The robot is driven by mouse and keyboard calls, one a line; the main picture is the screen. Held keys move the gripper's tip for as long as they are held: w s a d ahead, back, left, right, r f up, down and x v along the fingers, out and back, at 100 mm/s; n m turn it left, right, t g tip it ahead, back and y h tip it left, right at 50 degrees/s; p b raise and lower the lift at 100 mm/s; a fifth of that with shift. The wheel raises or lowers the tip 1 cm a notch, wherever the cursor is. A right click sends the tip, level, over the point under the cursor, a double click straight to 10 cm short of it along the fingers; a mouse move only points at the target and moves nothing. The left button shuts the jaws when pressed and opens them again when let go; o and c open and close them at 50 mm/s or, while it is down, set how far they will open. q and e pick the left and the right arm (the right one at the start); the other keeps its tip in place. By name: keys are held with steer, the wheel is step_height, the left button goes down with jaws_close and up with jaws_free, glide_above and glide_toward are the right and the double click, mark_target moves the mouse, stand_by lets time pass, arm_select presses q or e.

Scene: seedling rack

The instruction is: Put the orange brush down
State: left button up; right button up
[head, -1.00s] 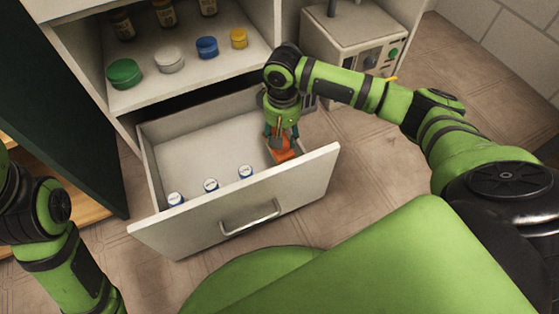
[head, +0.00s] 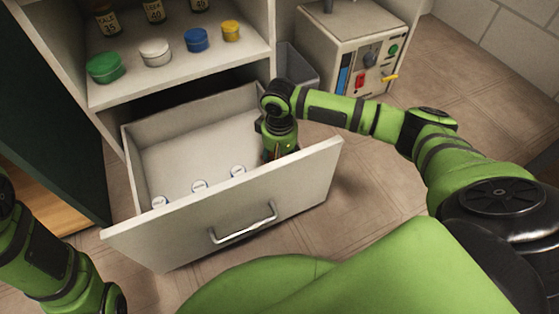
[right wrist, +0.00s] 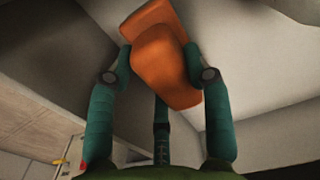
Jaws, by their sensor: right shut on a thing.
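The orange brush (right wrist: 165,65) is between the teal fingers of my right gripper (right wrist: 158,62) in the right wrist view, and both fingers touch it. In the head view my right gripper (head: 280,150) reaches down into the right end of the open white drawer (head: 295,190). The drawer front hides the fingertips and the brush there. I cannot tell whether the brush touches the drawer floor. Of my left arm only links show at the lower left; its gripper is out of view.
The shelf above (head: 185,80) holds green, white, blue and yellow lidded jars and several brown bottles. A control box (head: 350,60) and a grey bin (head: 297,66) stand right of the cabinet.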

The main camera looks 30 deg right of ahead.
steer(key=shift+r, duration=0.1)
steer(key=o, duration=1)
